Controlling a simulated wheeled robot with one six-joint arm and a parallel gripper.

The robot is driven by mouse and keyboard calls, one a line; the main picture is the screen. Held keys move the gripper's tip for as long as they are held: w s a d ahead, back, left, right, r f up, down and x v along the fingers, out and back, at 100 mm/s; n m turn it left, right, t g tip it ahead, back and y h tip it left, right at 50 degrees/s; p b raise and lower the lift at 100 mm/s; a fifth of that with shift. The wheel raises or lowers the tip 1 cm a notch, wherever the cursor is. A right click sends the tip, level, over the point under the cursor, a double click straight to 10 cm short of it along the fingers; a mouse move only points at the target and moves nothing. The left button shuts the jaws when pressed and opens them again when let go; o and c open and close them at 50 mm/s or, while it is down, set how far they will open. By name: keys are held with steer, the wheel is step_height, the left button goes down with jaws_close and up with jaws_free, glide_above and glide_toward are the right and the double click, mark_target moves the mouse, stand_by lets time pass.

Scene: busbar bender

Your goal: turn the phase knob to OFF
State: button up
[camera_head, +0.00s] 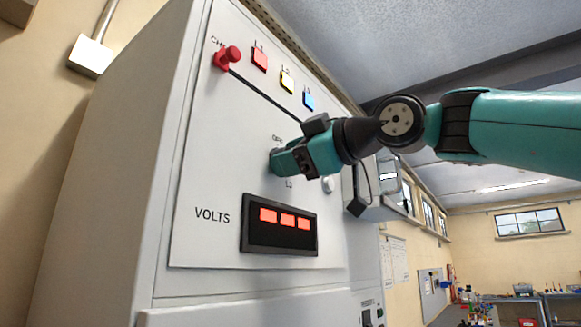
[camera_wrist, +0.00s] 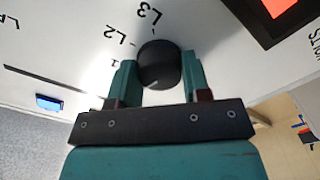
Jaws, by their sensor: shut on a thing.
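The phase knob (camera_wrist: 158,62) is a round black knob on the light grey panel (camera_head: 215,180). In the wrist view it sits between the two teal fingers of my gripper (camera_wrist: 158,75), which is shut on it from both sides. The labels L2 (camera_wrist: 130,38) and L3 (camera_wrist: 150,13) show beside the knob. A small light mark shows on the knob's face; which label it points to I cannot tell. In the head view my gripper (camera_head: 275,162) is against the panel and hides the knob, with a partly covered OFF label (camera_head: 277,138) just above.
Below the knob is the VOLTS display (camera_head: 280,227) with lit red digits. A red plug (camera_head: 228,57) stands out at the upper left, beside red, yellow and blue lamps (camera_head: 287,82). A white round button (camera_head: 328,184) and a grey box (camera_head: 372,192) are close on the right.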

steer(key=shift+n+b, duration=0.45)
steer(key=shift+n, duration=0.65)
steer(key=o, duration=0.9)
steer(key=shift+b+v, duration=1.6)
steer(key=shift+v, duration=7.05)
steer(key=shift+f, duration=0.1)
